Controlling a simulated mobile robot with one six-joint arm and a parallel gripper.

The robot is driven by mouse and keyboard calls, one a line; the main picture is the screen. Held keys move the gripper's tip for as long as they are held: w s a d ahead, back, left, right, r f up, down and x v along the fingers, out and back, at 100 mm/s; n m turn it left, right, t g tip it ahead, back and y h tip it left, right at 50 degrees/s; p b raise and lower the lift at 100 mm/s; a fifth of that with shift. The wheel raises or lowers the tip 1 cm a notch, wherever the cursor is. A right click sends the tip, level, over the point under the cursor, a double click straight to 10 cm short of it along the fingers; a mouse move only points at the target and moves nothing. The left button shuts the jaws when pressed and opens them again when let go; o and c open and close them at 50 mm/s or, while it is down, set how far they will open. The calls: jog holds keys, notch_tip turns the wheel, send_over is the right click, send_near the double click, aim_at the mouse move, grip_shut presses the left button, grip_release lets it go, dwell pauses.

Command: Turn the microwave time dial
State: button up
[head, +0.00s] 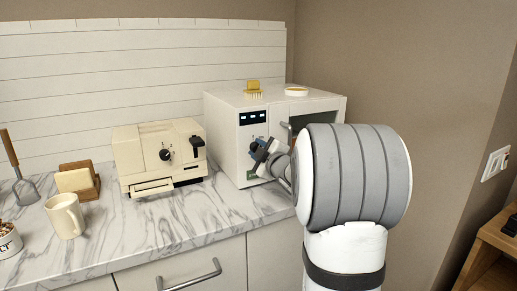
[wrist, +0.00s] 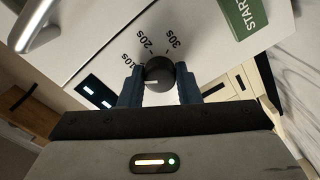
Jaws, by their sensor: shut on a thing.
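The white microwave (head: 231,158) stands on the counter at the right, with its display (head: 252,118) at the top of the control panel. My gripper (head: 262,153) is at this panel, and my arm hides part of the front. In the wrist view, the black time dial (wrist: 159,74) sits between the two blue fingers of my gripper (wrist: 160,88), which are shut on it. Time marks, 10s, 20s and 30s, curve around the dial. A white line shows on the dial's face. The green START button (wrist: 244,18) is at the upper right.
A cream toaster (head: 158,160) stands left of the microwave. A mug (head: 66,216) and a wooden holder (head: 79,181) are farther left. A yellow item and a small round dish (head: 296,91) lie on the microwave. The marble counter (head: 215,212) is clear in front.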

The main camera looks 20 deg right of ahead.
jog(key=shift+m+p, duration=0.45)
jog(key=shift+m, duration=1.15)
jog(key=shift+f, duration=0.1)
jog(key=o, duration=1)
jog(key=s, duration=0.8)
jog(key=shift+d, duration=0.15)
jog(key=shift+w, duration=0.1)
